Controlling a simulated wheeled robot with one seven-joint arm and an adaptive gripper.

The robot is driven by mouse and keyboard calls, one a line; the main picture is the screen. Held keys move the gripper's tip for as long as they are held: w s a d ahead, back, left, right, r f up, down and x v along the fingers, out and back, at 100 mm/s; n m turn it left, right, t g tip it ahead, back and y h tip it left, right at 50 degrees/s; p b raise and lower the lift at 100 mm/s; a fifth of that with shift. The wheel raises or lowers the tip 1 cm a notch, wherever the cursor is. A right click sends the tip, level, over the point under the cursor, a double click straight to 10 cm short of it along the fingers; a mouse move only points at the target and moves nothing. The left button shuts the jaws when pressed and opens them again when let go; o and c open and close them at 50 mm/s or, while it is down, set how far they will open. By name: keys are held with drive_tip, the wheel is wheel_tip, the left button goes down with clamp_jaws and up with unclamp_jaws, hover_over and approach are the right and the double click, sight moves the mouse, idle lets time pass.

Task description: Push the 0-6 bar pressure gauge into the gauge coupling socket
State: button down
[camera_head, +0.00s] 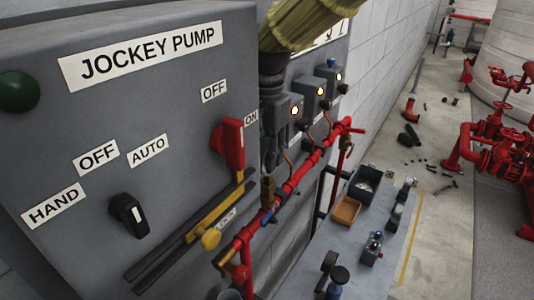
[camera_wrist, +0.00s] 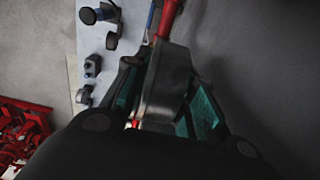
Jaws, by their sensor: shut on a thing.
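My gripper (camera_wrist: 163,88) is shut on a dark grey round body, the pressure gauge (camera_wrist: 166,82), seen edge-on between the green-padded fingers. Its dial face and scale are not readable. In the head view my gripper (camera_head: 272,135) hangs at the right edge of the jockey pump panel, over the red pipe (camera_head: 298,178). A small brass fitting (camera_head: 267,189) stands upright on this pipe, just below the gripper. I cannot tell whether the gauge's stem touches it or sits in it. The red pipe (camera_wrist: 170,16) also shows beyond the gauge in the wrist view.
The jockey pump panel (camera_head: 150,75) with its red switch (camera_head: 230,143) and yellow handle (camera_head: 210,238) stands close on the left. Other grey boxes (camera_head: 313,92) line the wall behind. A grey bench (camera_head: 335,245) with an orange tray (camera_head: 346,211) lies below right.

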drive_tip(key=shift+s+d+f, duration=0.1)
drive_tip(key=shift+d+f, duration=0.05)
drive_tip(key=shift+f, duration=0.1)
drive_tip(key=shift+w+r+g+p, duration=0.3)
drive_tip(key=shift+r+p, duration=0.3)
drive_tip(key=shift+p, duration=0.5)
drive_tip(key=shift+s+r, duration=0.1)
drive_tip(key=shift+r, duration=0.2)
drive_tip(key=shift+r+p, duration=0.1)
drive_tip(key=shift+p, duration=1.05)
idle(0.4)
drive_tip(key=shift+f+b, duration=0.5)
drive_tip(key=shift+f, duration=1.4)
idle(0.6)
drive_tip(key=c, duration=1.1)
unclamp_jaws()
